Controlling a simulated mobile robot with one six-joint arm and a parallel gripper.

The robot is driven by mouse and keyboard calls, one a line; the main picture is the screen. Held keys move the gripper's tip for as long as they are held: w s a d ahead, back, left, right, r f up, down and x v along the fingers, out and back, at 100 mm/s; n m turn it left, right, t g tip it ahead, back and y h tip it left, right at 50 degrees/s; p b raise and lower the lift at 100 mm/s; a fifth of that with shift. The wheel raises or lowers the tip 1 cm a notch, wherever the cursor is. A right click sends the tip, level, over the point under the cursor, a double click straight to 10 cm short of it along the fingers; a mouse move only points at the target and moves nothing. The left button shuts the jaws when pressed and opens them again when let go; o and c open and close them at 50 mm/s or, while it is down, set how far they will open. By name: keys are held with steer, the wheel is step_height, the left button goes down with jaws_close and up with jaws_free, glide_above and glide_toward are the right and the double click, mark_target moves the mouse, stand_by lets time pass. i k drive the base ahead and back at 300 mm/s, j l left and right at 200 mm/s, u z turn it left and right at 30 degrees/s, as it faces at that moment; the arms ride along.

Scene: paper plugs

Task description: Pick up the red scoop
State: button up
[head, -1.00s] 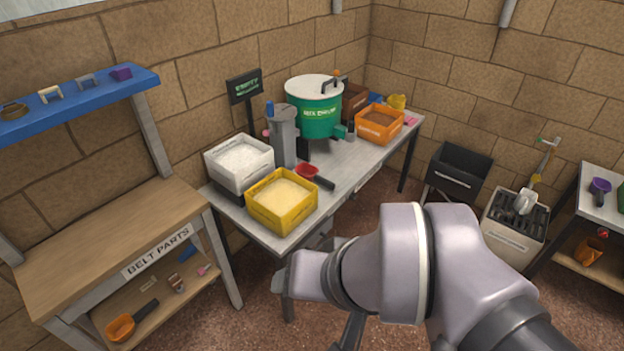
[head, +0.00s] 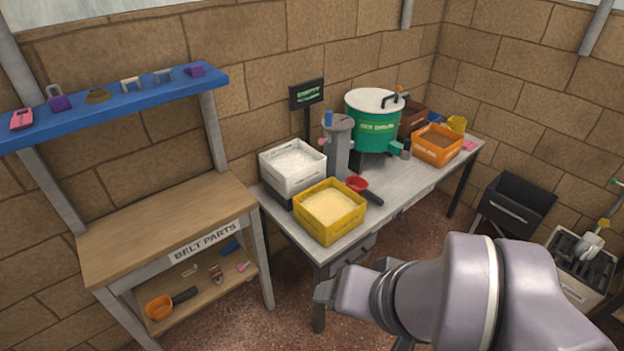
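The red scoop (head: 358,184) lies on the grey table (head: 415,183), just right of the yellow crate. Its red bowl faces the grey cylinder and its dark handle points to the lower right. My arm shows at the lower right, in front of the table and apart from the scoop.
A yellow crate (head: 329,229) and a white crate (head: 271,181) stand left of the scoop. A grey cylinder (head: 336,155) and a green pot (head: 372,129) stand behind it. An orange crate (head: 437,158) is farther right. A wooden bench (head: 150,230) stands at left.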

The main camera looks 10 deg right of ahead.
mark_target(359, 185)
steer(key=i+u, duration=0.1)
steer(key=u, duration=0.45)
steer(key=i+u, duration=0.1)
steer(key=u, duration=0.45)
steer(key=i+u, duration=0.1)
steer(key=u, duration=0.5)
steer(key=i+l+u, duration=0.1)
steer(key=u, duration=0.45)
steer(key=l+u, duration=0.1)
steer(key=u, duration=0.45)
steer(key=l+u, duration=0.15)
steer(key=u, duration=0.4)
steer(key=l+u, duration=0.2)
steer(key=u, duration=0.4)
steer(key=l+u, duration=0.2)
steer(key=u, duration=0.35)
